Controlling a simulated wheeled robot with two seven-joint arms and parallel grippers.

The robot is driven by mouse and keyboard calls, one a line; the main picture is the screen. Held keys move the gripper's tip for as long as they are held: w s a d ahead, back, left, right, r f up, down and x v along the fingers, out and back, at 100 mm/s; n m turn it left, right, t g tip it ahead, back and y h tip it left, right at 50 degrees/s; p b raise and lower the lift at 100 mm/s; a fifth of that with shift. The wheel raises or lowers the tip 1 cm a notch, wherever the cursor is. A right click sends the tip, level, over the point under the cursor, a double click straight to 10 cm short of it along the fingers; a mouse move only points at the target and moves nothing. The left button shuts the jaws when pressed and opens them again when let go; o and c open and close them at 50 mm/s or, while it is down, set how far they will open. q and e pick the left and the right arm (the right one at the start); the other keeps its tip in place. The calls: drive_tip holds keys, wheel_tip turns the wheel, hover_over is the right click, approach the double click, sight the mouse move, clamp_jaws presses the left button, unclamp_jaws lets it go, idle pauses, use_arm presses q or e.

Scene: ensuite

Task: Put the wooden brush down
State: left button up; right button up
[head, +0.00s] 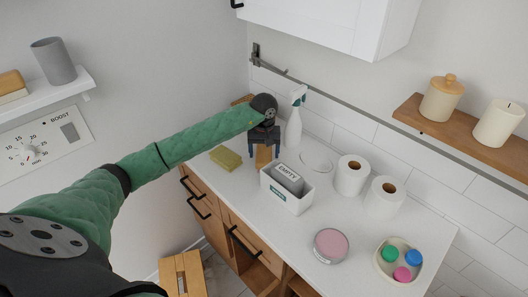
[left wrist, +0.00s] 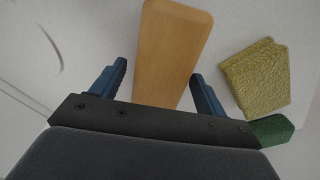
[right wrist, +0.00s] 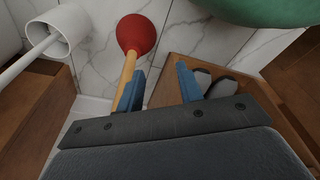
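The wooden brush (left wrist: 172,50) shows as a smooth tan wooden block between the fingers of my left gripper (left wrist: 160,85). A gap shows between it and the left-hand finger. In the head view the brush (head: 262,158) is below my left gripper (head: 264,151), over the white counter (head: 235,187), behind the white box. I cannot tell whether it touches the counter. Its lower end is hidden. My left gripper is open around it. My right gripper (right wrist: 157,85) is open and empty, low near the floor, with a plunger handle beside its left-hand finger.
A yellow-green sponge (head: 225,158), spray bottle (head: 294,122), labelled white box (head: 287,195), paper rolls (head: 352,176), pink-topped tin (head: 330,245) and bowl (head: 398,260) stand on the counter. The red plunger (right wrist: 136,34) is near my right gripper. The counter's middle front is clear.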

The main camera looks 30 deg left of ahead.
sight(264, 150)
use_arm(q)
drive_tip(key=shift+r, duration=0.15)
drive_tip(key=shift+r, duration=0.3)
drive_tip(key=shift+r+b, duration=0.4)
drive_tip(key=shift+r, duration=0.15)
wheel_tip(264, 150, up, 10)
drive_tip(key=b, duration=0.4)
use_arm(e)
drive_tip(key=w+a+r, duration=0.1)
drive_tip(key=a+r, duration=0.1)
drive_tip(key=r, duration=0.4)
drive_tip(key=w+a+r, duration=0.1)
drive_tip(key=w+r, duration=0.1)
drive_tip(key=r, duration=0.4)
drive_tip(key=shift+w+a+g, duration=0.15)
drive_tip(key=shift+a+g, duration=0.2)
drive_tip(key=shift+g, duration=0.05)
use_arm(q)
drive_tip(key=shift+r, duration=0.1)
